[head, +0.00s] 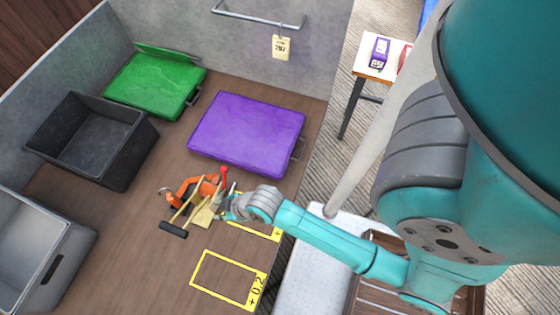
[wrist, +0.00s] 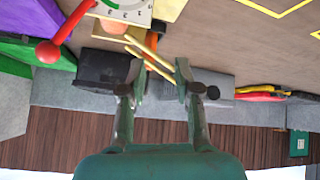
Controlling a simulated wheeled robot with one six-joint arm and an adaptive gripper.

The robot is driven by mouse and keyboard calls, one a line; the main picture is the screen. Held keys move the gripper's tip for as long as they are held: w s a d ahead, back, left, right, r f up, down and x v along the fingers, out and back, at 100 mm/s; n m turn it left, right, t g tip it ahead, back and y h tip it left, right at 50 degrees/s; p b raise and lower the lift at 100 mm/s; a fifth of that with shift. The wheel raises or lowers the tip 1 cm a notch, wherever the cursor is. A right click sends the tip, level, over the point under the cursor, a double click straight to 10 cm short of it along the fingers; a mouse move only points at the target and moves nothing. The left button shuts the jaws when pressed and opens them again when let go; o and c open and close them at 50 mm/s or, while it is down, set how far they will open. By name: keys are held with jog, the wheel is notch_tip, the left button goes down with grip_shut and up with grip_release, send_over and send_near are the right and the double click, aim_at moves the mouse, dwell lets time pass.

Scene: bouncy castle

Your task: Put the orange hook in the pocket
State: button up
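An orange curved piece (head: 187,186), which looks like the hook, lies in a cluster on the brown table in the head view. Orange also shows beyond the fingers in the wrist view (wrist: 113,27), partly hidden by a pale plate. My gripper (head: 230,207) is at the right side of this cluster. In the wrist view my gripper (wrist: 160,72) has its fingers apart, with thin yellow sticks (wrist: 150,55) seen beyond and between them. I cannot tell whether they touch. I cannot make out a pocket for certain.
A red-knobbed lever (head: 223,173) and a black-ended tool (head: 173,230) crowd the cluster. A purple case (head: 248,132), green case (head: 154,84), black bin (head: 95,140) and grey bin (head: 60,250) surround it. A yellow outline (head: 228,279) marks bare table in front.

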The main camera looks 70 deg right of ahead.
jog(key=s+a+r+m+t+h, duration=0.1)
jog(key=s+r+m+t, duration=0.2)
jog(key=s+r, duration=1.7)
jog(key=s+t, duration=0.2)
jog(key=t, duration=0.1)
jog(key=shift+s+r+m+t, duration=0.2)
jog(key=shift+s+m+t, duration=0.05)
jog(key=shift+m+t, duration=0.15)
